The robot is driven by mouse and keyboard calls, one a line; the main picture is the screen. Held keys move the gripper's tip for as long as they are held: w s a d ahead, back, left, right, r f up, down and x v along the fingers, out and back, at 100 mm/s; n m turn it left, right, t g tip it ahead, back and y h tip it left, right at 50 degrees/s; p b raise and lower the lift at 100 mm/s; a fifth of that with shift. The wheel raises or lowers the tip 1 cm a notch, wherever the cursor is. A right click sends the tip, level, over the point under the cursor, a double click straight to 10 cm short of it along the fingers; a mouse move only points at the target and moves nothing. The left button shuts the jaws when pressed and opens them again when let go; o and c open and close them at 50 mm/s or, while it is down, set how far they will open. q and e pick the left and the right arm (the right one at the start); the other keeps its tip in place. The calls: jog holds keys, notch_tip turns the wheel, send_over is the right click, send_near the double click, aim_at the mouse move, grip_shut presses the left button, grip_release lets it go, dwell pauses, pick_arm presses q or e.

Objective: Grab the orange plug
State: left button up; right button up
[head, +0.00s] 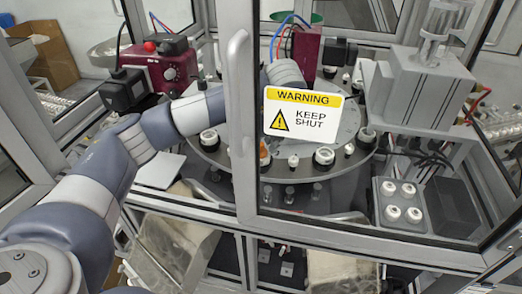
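A small patch of orange (264,153), which may be the orange plug, shows just right of the door's upright frame, below the left edge of the warning sign. Most of it is hidden. My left arm reaches in from the left, past the door frame and over the round dial table (217,157). Its wrist end shows above the sign, and my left gripper is hidden behind the sign. I cannot tell whether its fingers are open or touch the orange thing. My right gripper is not in view.
A framed door (243,130) with a warning sign (302,112) stands in front of the dial table. White-ringed holders (324,156) sit around the table's rim. A maroon unit (158,68) stands behind my arm. A grey block with white caps (403,205) is at right.

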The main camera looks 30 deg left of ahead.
pick_arm(q)
jog(key=c, duration=0.4)
jog(key=shift+o, duration=0.2)
jog(key=shift+r, duration=0.1)
